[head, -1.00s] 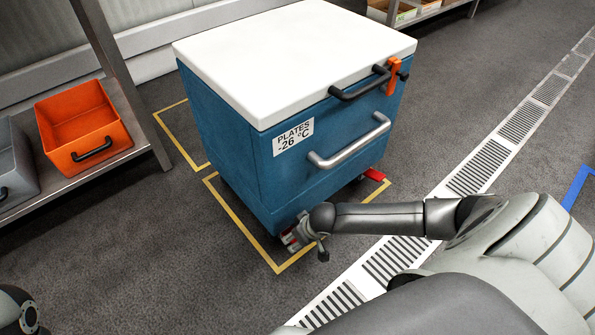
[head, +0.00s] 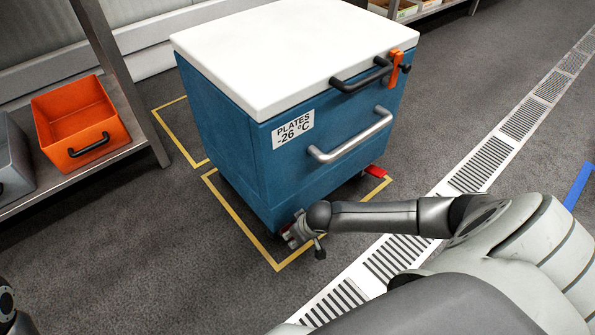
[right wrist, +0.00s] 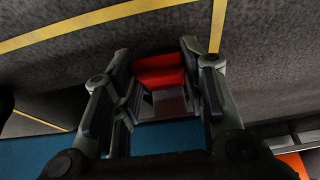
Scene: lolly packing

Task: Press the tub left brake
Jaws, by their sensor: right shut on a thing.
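The blue tub (head: 225,140) with a white lid (head: 290,50) stands on the floor, its front facing me. Its left brake (right wrist: 158,72), a red pedal, shows between the fingers of my right gripper (right wrist: 160,85) in the right wrist view. In the head view that gripper (head: 294,234) is low at the tub's front left bottom corner, shut on the brake and hiding most of it. The red right brake (head: 376,171) sticks out at the front right bottom corner. My left gripper is out of view; only a dark piece of my left arm shows at the lower left.
Yellow floor lines (head: 240,225) run around the tub. A shelf (head: 70,175) at the left holds an orange bin (head: 80,120) and a grey bin (head: 12,160). A floor drain grating (head: 470,176) runs at the right. The floor left of the tub is clear.

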